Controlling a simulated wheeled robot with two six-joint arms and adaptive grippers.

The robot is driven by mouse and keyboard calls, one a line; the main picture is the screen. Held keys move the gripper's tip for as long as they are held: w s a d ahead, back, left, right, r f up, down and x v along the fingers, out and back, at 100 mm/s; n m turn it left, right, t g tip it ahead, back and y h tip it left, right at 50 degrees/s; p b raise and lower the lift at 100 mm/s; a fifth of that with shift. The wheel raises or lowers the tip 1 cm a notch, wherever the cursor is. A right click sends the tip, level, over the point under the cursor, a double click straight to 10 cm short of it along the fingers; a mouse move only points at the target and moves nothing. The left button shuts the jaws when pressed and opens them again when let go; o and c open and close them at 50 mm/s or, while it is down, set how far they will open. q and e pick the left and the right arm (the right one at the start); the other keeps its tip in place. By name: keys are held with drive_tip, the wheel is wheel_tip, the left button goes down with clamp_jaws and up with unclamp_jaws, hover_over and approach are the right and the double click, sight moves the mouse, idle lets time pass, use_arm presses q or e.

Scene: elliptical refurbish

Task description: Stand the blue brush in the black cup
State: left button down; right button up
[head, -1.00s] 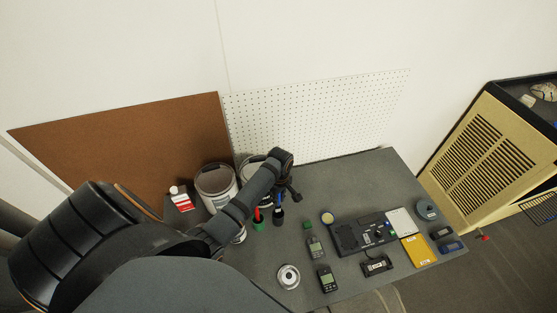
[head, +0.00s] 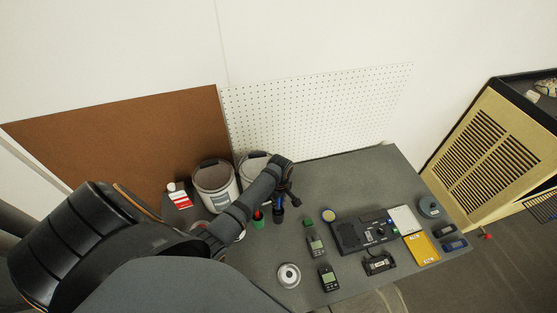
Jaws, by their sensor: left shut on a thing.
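My left arm reaches in from the left, and its left gripper (head: 288,194) is over the table's left part, shut on the blue brush (head: 279,202). Only a short blue piece of the brush shows, partly behind the fingers. The black cup (head: 278,215) stands upright just below the brush. The brush's lower end meets the cup's mouth in the picture; how deep it sits inside is too small to tell. My right gripper is not in view.
A green cup (head: 258,223) holding something red stands left of the black cup. Two paint buckets (head: 214,185) and a red-and-white bottle (head: 178,196) are behind. A silver round tin (head: 288,275), meters and a black device (head: 362,232) lie to the right. The table's back right (head: 360,175) is clear.

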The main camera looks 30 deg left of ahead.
use_arm(q)
drive_tip(key=c, duration=1.2)
unclamp_jaws()
wheel_tip(320, 180, up, 12)
drive_tip(key=shift+w+r, duration=0.1)
drive_tip(key=shift+w, duration=0.05)
